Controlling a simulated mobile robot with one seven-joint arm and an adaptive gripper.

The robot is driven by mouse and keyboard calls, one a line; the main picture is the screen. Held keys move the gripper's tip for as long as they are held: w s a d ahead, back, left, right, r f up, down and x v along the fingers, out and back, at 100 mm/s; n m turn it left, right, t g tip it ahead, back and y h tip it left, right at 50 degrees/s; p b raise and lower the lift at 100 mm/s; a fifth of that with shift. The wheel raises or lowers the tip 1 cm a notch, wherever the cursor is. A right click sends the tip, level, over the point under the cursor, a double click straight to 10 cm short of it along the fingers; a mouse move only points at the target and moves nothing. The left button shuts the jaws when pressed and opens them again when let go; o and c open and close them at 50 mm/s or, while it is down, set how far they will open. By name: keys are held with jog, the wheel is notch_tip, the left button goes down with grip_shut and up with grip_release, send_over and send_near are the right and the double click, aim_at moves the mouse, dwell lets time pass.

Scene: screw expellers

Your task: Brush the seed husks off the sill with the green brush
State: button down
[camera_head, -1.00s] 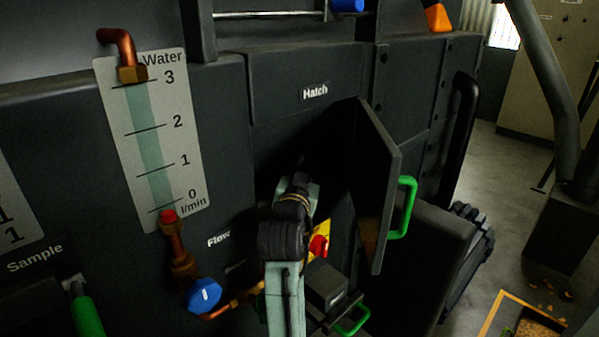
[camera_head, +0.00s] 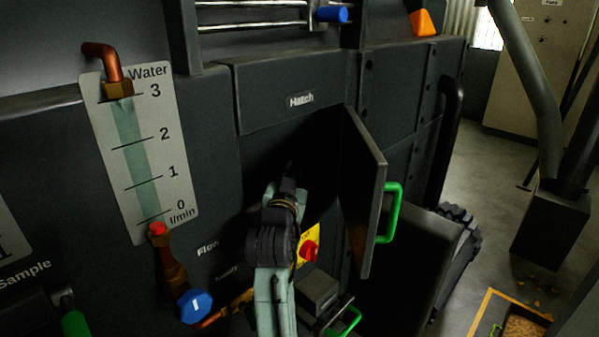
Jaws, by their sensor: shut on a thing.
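My gripper (camera_head: 289,174) reaches into the dark open hatch, below the white "Hatch" label. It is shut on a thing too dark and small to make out. I cannot make out the green brush. The hatch door (camera_head: 365,195) stands swung open to the right of my gripper, with a green handle (camera_head: 393,212) on its outer side. The sill is hidden by my arm and by shadow, and I see no husks on it.
A red knob on a yellow plate (camera_head: 309,251) sits close right of my arm. A box with a green handle (camera_head: 346,322) is below it. A blue valve knob (camera_head: 195,307) is lower left. Crumbs and an orange-rimmed tray (camera_head: 487,304) are at lower right.

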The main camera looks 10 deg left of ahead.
jog(key=shift+s+a+r, duration=0.1)
jog(key=shift+s+a, duration=0.45)
jog(key=shift+s, duration=0.3)
jog(key=shift+s+a+r, duration=0.1)
jog(key=shift+s+a, duration=0.45)
jog(key=shift+s, duration=0.3)
